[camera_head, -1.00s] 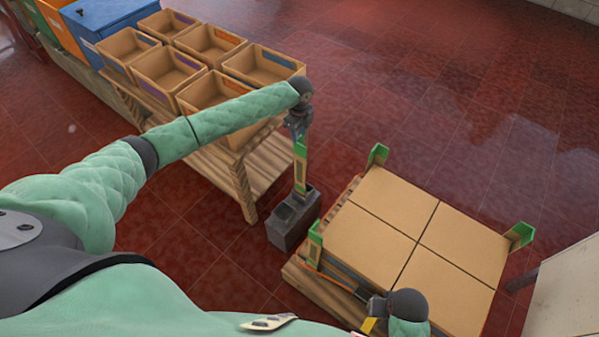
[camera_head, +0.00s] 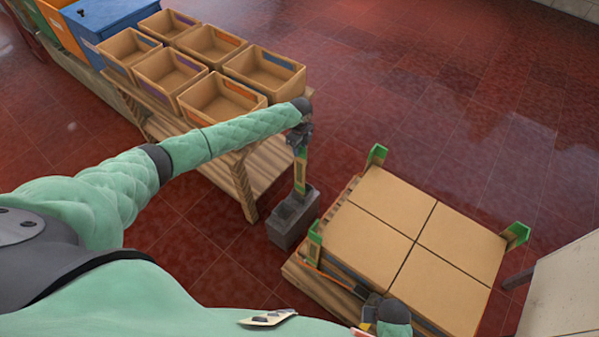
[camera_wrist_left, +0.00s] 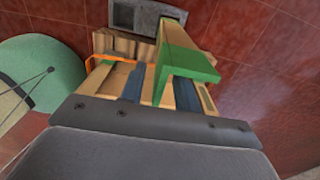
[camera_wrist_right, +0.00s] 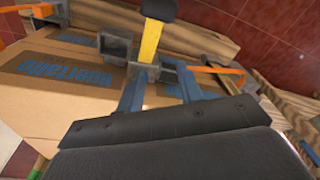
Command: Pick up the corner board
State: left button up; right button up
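A corner board (camera_head: 300,172) with a green top and tan sides stands upright in a grey block-like holder (camera_head: 293,215) on the floor. My left gripper (camera_head: 299,140) is at its top, pointing down. In the left wrist view the corner board's green top (camera_wrist_left: 192,62) is at my fingers, one leg reaching between them. Gaps show beside it, so the fingers look open. My right gripper (camera_wrist_right: 160,88) is low by the pallet's near side. Its fingers are apart, with a grey and yellow tool (camera_wrist_right: 150,42) just beyond them.
A stack of cartons (camera_head: 375,215) sits on a wooden pallet (camera_head: 318,290), with green-topped corner boards at three visible corners. An orange strap (camera_wrist_right: 215,70) runs along its near side. A wooden table (camera_head: 240,185) with several tan bins stands left. Red floor behind is clear.

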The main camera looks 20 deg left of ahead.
pick_arm(q)
jog(key=shift+c, duration=0.4)
grip_shut()
